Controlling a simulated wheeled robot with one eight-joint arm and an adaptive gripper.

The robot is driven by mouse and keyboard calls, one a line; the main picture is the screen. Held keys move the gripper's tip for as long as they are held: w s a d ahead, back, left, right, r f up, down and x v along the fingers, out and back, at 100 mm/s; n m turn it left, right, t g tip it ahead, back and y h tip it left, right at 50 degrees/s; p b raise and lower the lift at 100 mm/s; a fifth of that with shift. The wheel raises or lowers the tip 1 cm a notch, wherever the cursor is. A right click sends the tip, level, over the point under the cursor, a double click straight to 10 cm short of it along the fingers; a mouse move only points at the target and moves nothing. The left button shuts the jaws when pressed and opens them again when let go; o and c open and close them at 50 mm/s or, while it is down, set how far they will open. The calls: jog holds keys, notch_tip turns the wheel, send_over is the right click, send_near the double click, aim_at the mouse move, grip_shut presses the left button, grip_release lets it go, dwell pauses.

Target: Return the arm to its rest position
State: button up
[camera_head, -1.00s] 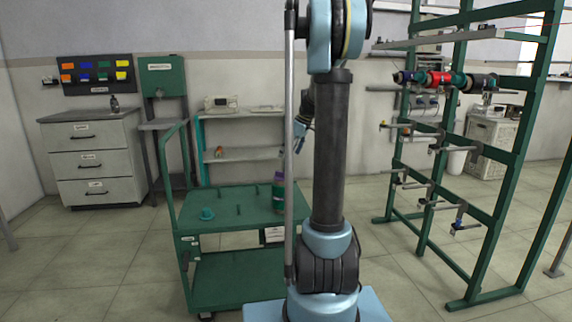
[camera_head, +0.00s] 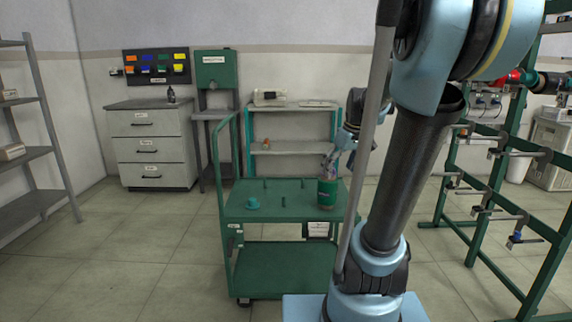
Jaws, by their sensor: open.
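My arm rises from its light blue base in the middle right of the head view. Its dark column leans to the right and the upper joint is large and close at the top. My wrist (camera_head: 347,138) shows left of the column, beyond the thin grey pole. My gripper (camera_head: 333,158) is small and partly hidden there, open, above or in front of the green cart's right side. A green container (camera_head: 327,193) with a purplish top stands upright on the cart, close below the gripper in the picture. I cannot tell whether they touch.
The green cart (camera_head: 275,212) also carries a small teal piece (camera_head: 252,203) and several short pegs. A green rack (camera_head: 487,225) with arms and spools stands at right. A drawer cabinet (camera_head: 152,145) and grey shelves (camera_head: 35,150) are at left. Floor is clear at front left.

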jog(key=s+f+m+h, duration=0.1)
jog(key=s+f+m, duration=0.1)
jog(key=s+f, duration=0.4)
jog(key=s+f+m+h, duration=0.1)
jog(key=s+f+m, duration=0.2)
jog(key=s, duration=1.1)
notch_tip(320, 180, down, 4)
jog(key=shift+d+r+m, duration=0.1)
jog(key=shift+d+m, duration=0.1)
jog(key=shift+m, duration=0.1)
jog(key=shift+w+f, duration=0.2)
jog(key=shift+w, duration=0.15)
